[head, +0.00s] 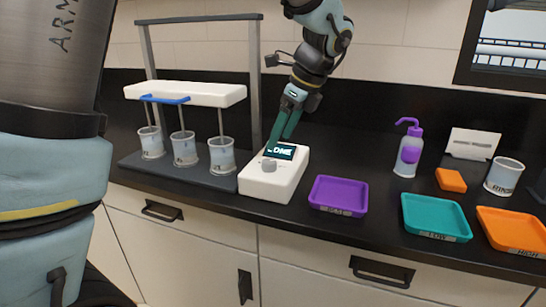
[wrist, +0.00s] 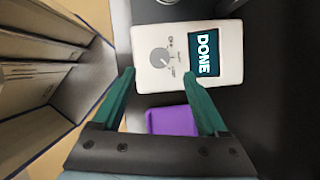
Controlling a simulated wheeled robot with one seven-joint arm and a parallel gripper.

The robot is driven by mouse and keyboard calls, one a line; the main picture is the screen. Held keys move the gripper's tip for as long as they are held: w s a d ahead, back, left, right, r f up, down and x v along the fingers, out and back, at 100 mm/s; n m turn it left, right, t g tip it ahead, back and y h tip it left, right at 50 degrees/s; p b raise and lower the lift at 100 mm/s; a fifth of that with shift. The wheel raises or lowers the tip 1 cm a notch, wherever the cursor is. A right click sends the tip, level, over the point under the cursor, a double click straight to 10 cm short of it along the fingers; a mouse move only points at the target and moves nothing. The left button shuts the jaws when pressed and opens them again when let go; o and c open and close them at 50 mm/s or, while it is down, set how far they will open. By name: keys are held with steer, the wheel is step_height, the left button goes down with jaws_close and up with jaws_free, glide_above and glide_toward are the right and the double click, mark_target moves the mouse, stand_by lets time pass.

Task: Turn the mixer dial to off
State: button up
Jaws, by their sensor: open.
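The mixer's white control box (head: 290,180) stands on the dark counter, with a lit screen (head: 280,151) that reads "DONE". Its grey dial (head: 268,165) is on the top face; it also shows in the wrist view (wrist: 160,58), with small labels beside it too blurred to read surely. My gripper (head: 272,147) hangs over the box near the screen and dial in the head view. In the wrist view my gripper (wrist: 160,73) has its two green fingers wide apart, with the dial between and beyond the tips. Nothing is between the fingers, and I see no contact with the dial.
The mixer stand (head: 255,90) holds stirrers in several beakers (head: 184,150) left of the box. Purple (head: 338,196), teal (head: 435,217) and orange (head: 512,232) trays lie to the right. A purple-topped wash bottle (head: 408,155) and a rinse cup (head: 503,177) stand behind them.

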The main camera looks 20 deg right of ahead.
mark_target(269, 161)
steer(key=x, duration=0.7)
steer(key=shift+w+f+p, duration=0.1)
steer(key=shift+f+p, duration=0.1)
steer(key=shift+p, duration=0.15)
steer(key=shift+c, duration=0.2)
jaws_close()
